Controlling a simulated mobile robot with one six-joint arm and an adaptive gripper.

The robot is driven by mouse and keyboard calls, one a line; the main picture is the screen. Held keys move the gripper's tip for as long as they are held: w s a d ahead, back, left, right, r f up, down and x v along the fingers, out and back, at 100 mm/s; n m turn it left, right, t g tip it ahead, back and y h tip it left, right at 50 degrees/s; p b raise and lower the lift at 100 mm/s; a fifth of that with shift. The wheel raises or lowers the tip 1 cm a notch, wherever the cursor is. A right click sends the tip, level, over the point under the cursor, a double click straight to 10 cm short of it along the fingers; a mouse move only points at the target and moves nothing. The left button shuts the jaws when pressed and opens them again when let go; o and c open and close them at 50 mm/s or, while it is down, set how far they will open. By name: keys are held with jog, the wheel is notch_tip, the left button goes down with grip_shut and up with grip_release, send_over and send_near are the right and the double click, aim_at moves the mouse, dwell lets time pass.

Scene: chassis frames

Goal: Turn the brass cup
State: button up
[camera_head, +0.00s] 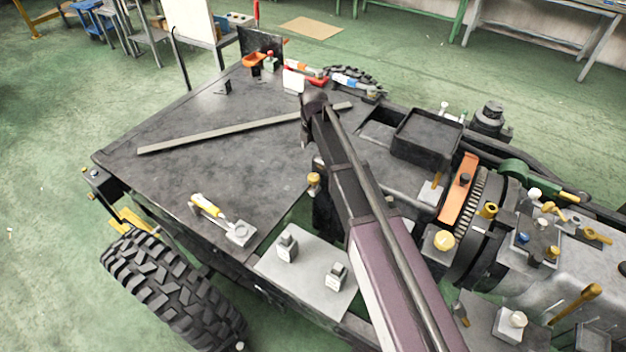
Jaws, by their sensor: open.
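Several brass-coloured fittings show, and I cannot tell for certain which is the brass cup. A small upright brass piece (314,181) stands just left of my arm, by the deck's right edge. A round brass-topped piece (445,241) sits right of my arm, and another brass piece (488,210) is beside the toothed ring. My dark and purple-grey arm runs from the bottom of the view up to the middle. I cannot make out my gripper or its fingertips; the arm covers that area.
The dark deck (200,130) carries a long flat bar (245,128) and a yellow-handled tool (222,219). A black tray (427,140) and an orange block (459,188) stand right of my arm. A large tyre (165,290) is lower left. Green floor is clear at left.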

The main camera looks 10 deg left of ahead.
aim_at(314, 177)
jog(key=shift+f+b, duration=6.1)
jog(key=shift+f, duration=0.25)
jog(key=c, duration=1.1)
jog(key=shift+d, duration=0.2)
jog(key=shift+a, duration=0.15)
